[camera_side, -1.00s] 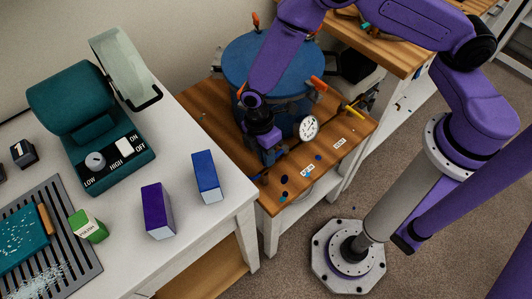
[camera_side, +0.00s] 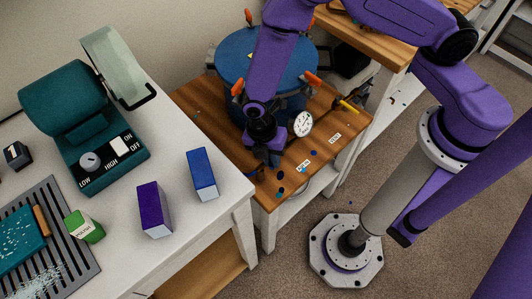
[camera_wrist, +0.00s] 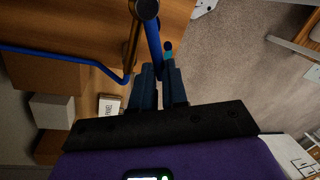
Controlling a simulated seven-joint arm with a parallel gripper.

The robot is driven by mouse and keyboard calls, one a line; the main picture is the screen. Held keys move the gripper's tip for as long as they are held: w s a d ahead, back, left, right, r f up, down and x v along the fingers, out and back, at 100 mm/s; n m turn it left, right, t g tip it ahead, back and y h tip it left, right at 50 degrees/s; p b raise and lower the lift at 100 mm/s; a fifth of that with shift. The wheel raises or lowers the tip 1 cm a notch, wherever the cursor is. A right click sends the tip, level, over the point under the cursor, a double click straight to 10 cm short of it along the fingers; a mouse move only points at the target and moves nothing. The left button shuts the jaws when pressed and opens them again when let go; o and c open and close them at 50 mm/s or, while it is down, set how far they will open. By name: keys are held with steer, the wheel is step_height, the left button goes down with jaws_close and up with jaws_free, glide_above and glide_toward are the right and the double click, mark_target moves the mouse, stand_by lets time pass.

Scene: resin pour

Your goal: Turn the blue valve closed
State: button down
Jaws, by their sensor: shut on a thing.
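In the wrist view, the blue valve handle (camera_wrist: 154,42) is a narrow blue bar beside a brass-coloured pipe (camera_wrist: 132,42). Its lower end runs down between the two dark fingers of my gripper (camera_wrist: 162,76), which are shut on it. In the side view my gripper (camera_side: 268,158) points down at the front of the blue pot (camera_side: 237,62), just left of the white round gauge (camera_side: 302,123). There the arm and fingers hide most of the valve, and its exact angle is unclear.
An orange handle (camera_side: 312,78) and a yellow handle (camera_side: 347,106) stand close on the right. Blue tubing (camera_wrist: 60,52) runs beside the valve in the wrist view. Small labels and blue spots lie on the wooden shelf (camera_side: 205,98). A white bench (camera_side: 115,225) with boxes is at left.

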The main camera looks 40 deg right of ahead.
steer(key=s+d+n+t+h, duration=0.1)
steer(key=d+n, duration=0.4)
steer(key=n, duration=0.7)
steer(key=shift+s+d+t, duration=0.15)
steer(key=shift+s+t, duration=0.35)
steer(key=shift+s, duration=0.85)
steer(key=shift+d, duration=0.1)
steer(key=c, duration=1.1)
jaws_free()
steer(key=shift+c, duration=0.2)
steer(key=a+r, duration=0.1)
steer(key=r, duration=0.7)
steer(key=a+r, duration=0.2)
steer(key=r, duration=0.7)
steer(key=shift+a, duration=0.25)
